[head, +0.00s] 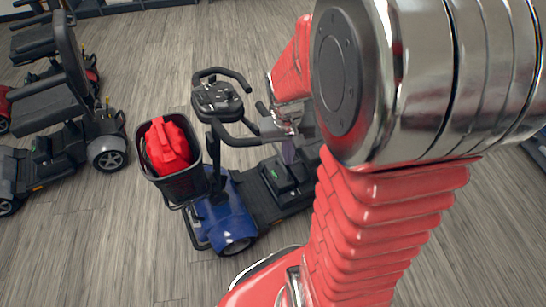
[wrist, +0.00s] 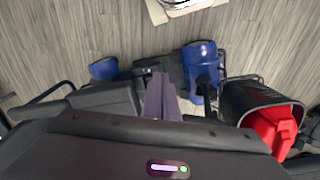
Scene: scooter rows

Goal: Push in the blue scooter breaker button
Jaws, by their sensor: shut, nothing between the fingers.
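The blue scooter (head: 222,217) stands in the middle of the head view, with a black tiller, a dark deck and a front basket. Its rear part is hidden behind my arm. In the wrist view its blue front cover (wrist: 200,55) is right of centre and another blue part (wrist: 103,68) is at left. I cannot make out the breaker button in either view. My gripper (head: 288,153) is shut and empty, its fingers pointing down above the scooter's deck, behind the tiller. The purple-grey fingers (wrist: 160,97) also show in the wrist view. I cannot tell whether they touch anything.
The black basket (head: 184,183) holds a red bag-like item (head: 167,146). The tiller handlebars (head: 217,97) rise close to the left of my gripper. Dark scooters (head: 65,110) stand at the left. Wooden floor is free between them and in front.

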